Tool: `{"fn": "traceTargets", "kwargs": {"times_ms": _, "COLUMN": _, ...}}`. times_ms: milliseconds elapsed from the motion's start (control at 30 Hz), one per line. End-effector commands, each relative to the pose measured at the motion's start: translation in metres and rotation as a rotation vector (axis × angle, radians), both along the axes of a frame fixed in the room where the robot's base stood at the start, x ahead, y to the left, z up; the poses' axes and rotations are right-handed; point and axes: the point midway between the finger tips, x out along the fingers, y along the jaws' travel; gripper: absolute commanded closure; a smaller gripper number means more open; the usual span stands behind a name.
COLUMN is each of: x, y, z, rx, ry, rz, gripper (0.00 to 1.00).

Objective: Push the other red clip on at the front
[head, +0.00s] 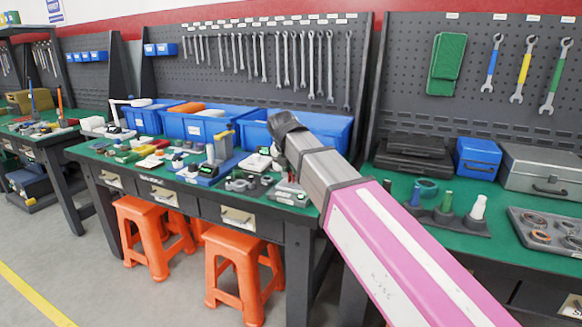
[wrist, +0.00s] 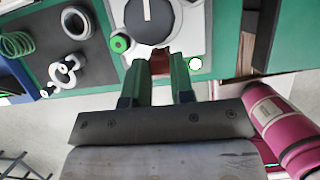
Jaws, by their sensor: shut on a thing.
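A dark red clip (wrist: 160,57) shows between my fingertips, at the front edge of a light grey device (wrist: 195,35) in the wrist view. My gripper (wrist: 164,72) is shut on the clip, one green-dark finger on each side of it. The device has a large dark dial and green round knobs. Whether the clip is fully seated cannot be told. In the head view, the device (head: 289,198) sits at the right front of the left workbench, under the end of my arm. A second red clip cannot be made out.
A coiled green hose (wrist: 16,44) and grey rings (wrist: 75,22) lie left of the device in the wrist view. Blue bins (head: 318,127) stand behind in the head view. Orange stools (head: 240,255) stand before the bench. The right bench (head: 400,205) holds cases and a tray.

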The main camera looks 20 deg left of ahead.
Motion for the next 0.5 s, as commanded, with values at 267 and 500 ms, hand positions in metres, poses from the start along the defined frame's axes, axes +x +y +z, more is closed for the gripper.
{"fn": "traceTargets", "kwargs": {"times_ms": 267, "x": -0.0002, "y": -0.0001, "z": -0.0041, "rx": 0.000, "ry": 0.000, "rz": 0.000, "gripper": 0.96}}
{"fn": "traceTargets", "kwargs": {"times_ms": 500, "x": -0.0001, "y": -0.0001, "z": -0.0075, "rx": -0.001, "ry": 0.001, "rz": 0.000, "gripper": 0.96}}
